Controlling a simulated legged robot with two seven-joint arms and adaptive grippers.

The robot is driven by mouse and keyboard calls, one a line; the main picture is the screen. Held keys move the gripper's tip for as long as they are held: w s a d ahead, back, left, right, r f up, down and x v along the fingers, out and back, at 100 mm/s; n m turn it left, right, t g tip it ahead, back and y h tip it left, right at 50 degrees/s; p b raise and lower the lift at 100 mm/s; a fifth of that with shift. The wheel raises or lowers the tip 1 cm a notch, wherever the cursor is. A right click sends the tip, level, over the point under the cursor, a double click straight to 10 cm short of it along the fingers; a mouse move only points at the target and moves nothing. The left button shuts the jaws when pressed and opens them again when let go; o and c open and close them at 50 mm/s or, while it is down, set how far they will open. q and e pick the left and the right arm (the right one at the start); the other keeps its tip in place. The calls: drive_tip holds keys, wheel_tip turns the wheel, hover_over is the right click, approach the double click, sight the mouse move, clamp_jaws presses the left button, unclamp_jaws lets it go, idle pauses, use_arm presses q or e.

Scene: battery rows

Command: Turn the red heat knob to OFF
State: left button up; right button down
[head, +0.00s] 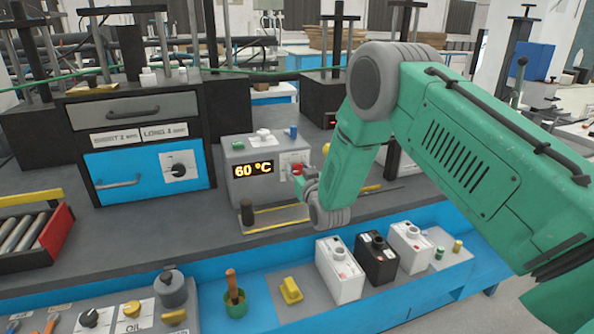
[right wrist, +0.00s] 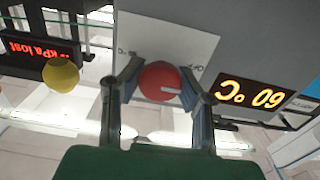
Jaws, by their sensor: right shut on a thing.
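The red heat knob (head: 297,169) sits on a white label plate on the front of a grey heater box (head: 240,190), right of its lit "60 °C" display (head: 253,169). In the right wrist view, turned upside down, the red knob (right wrist: 158,82) lies between both fingers, its white pointer mark toward the picture's right. In the head view the gripper partly hides the knob. My left gripper is not in view.
A black and blue drawer cabinet (head: 150,165) is at left. The wrist view shows a yellow knob (right wrist: 60,75) at left.

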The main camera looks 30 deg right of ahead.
drive_tip(key=shift+s+f, duration=0.2)
drive_tip(key=shift+f, duration=0.3)
drive_tip(key=c, duration=1.1)
unclamp_jaws()
drive_tip(key=shift+w+r, duration=0.1)
drive_tip(key=shift+w, duration=0.05)
drive_tip(key=shift+r, duration=0.1)
drive_tip(key=v, duration=1.2)
drive_tip(key=shift+d, duration=0.1)
